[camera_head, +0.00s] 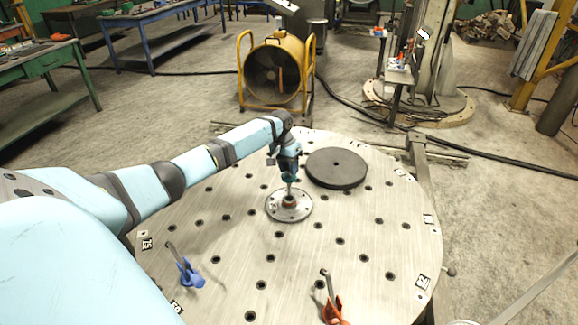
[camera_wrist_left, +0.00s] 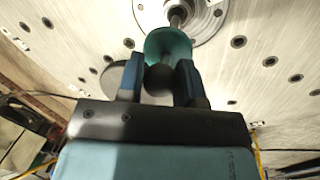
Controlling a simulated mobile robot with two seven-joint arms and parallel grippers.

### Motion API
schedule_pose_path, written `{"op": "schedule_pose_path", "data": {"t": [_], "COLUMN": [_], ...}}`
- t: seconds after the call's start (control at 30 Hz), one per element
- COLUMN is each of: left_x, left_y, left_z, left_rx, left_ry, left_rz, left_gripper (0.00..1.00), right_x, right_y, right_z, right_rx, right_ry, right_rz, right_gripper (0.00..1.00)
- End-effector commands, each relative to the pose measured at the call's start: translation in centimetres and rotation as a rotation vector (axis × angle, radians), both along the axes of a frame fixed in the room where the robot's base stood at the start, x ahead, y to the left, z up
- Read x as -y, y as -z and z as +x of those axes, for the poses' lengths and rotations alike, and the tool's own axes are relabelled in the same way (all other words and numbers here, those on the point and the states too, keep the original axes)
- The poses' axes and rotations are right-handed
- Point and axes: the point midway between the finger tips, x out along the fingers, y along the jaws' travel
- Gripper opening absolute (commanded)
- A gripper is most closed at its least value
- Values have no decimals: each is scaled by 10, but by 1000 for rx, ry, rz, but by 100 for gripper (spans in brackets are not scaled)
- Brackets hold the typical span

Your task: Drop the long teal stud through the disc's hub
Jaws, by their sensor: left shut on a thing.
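A grey metal disc (camera_head: 275,209) with bolt holes lies flat on the round table. My left gripper (camera_head: 290,176) points down above the hub and is shut on the teal stud. In the left wrist view the stud's wide teal head (camera_wrist_left: 168,44) sits at the fingertips (camera_wrist_left: 160,68). Its thin grey shank (camera_wrist_left: 178,18) runs from the head toward the hub. The shank's lower end meets the hub in both views; I cannot tell how deep it reaches. My right gripper is not in view.
A dark round plate (camera_head: 337,168) lies behind and right of the disc. A blue-handled clamp (camera_head: 188,272) and an orange-handled clamp (camera_head: 332,308) stand at the table's front. The perforated table top (camera_head: 370,215) is clear to the right. A yellow fan (camera_head: 275,72) stands beyond.

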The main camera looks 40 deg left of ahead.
Motion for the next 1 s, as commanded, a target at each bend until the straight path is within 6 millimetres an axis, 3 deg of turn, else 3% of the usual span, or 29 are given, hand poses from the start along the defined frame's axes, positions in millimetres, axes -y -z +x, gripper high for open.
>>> {"op": "schedule_pose_path", "data": {"t": [1.0], "left_x": [1], "left_y": [0], "left_z": [0], "left_rx": [0], "left_ry": [-1], "left_rz": [-1], "left_gripper": [8], "right_x": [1], "right_y": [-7], "right_z": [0], "right_rx": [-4], "right_ry": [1], "right_rz": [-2], "right_gripper": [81]}}
